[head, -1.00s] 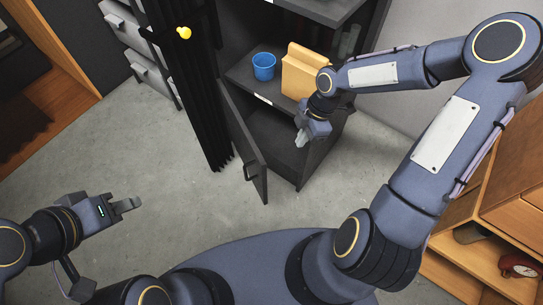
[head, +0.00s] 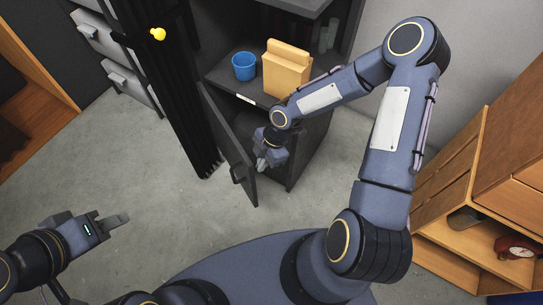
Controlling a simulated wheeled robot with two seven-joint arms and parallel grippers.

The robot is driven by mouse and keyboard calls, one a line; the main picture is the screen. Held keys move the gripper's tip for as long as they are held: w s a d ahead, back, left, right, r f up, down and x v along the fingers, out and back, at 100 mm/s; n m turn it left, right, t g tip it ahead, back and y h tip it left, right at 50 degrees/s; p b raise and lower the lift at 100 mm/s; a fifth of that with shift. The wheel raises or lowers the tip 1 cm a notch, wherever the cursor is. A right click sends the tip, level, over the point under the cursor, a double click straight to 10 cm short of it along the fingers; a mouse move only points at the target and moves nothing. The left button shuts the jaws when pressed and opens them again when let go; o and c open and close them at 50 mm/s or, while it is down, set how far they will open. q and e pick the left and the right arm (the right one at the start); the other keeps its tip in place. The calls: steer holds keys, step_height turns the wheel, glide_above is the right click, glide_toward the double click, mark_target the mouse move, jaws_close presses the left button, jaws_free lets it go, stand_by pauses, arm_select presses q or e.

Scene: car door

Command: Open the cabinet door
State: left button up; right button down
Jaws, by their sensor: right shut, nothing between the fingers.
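The cabinet (head: 318,135) is dark grey and stands at the upper middle of the head view. Its lower door (head: 226,137) is swung part way open, with a dark handle (head: 238,174) on its outer face. My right gripper (head: 262,163) is shut and empty, in front of the cabinet opening on the inner side of the door. It looks close to the door's inner face; I cannot tell if it touches. My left gripper (head: 122,220) is over the floor at the lower left, away from the door. Its fingers look close together, but their gap is unclear.
A blue cup (head: 244,66) and a tan block-like box (head: 286,70) stand on the cabinet shelf. A black folded panel (head: 178,100) stands left of the door. A wooden shelf unit (head: 470,190) is at the right. Grey floor (head: 140,160) is clear at the left.

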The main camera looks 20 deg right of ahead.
arm_select(q)
steer(key=shift+f, duration=0.1)
arm_select(e)
steer(key=shift+s+a, duration=0.1)
steer(key=shift+a, duration=0.45)
arm_select(q)
steer(key=shift+f, duration=0.1)
arm_select(e)
steer(key=shift+a, duration=0.1)
